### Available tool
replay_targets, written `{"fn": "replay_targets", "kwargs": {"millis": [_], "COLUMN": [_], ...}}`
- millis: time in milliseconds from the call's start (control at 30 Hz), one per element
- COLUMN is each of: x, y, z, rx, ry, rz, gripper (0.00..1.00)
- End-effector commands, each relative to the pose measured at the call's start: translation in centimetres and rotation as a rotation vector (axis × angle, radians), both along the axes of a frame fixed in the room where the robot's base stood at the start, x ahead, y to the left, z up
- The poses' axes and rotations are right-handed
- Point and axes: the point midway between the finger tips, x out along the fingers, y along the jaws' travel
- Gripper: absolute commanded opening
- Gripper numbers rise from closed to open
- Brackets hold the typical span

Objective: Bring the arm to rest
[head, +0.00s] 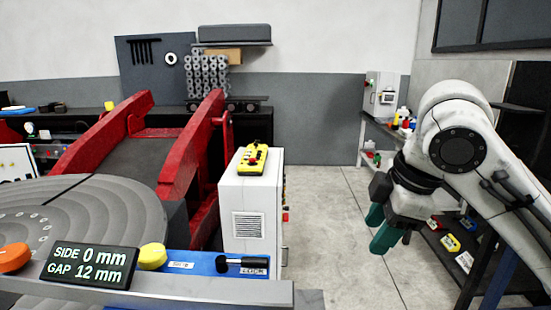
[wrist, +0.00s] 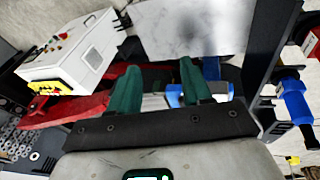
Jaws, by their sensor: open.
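My white arm (head: 462,140) reaches in from the right side of the head view, bent at a high joint. My gripper (head: 380,227) hangs at its end with two green fingers pointing down. The fingers stand apart with nothing between them, over the floor and left of the shelving. In the wrist view my gripper (wrist: 156,70) shows both green fingers spread, with no object held.
A white cabinet (head: 250,213) with a yellow pendant (head: 253,158) stands left of my gripper. The red tilting positioner (head: 193,150) and round grey table (head: 110,225) fill the left. A display (head: 90,267) reads SIDE 0 mm, GAP 12 mm. Clear floor (head: 335,235) lies between cabinet and gripper.

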Motion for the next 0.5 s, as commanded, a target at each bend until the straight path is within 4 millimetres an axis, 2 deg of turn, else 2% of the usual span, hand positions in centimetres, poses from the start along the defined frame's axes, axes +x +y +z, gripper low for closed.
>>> {"fn": "replay_targets", "kwargs": {"millis": [267, 500], "x": [0.1, -1.0], "y": [3.4, 4.7], "z": [-4.5, -10.6], "rx": [0.242, 0.448], "ry": [-0.017, 0.017], "rz": [-0.118, -0.333], "gripper": [0.48, 0.48]}}
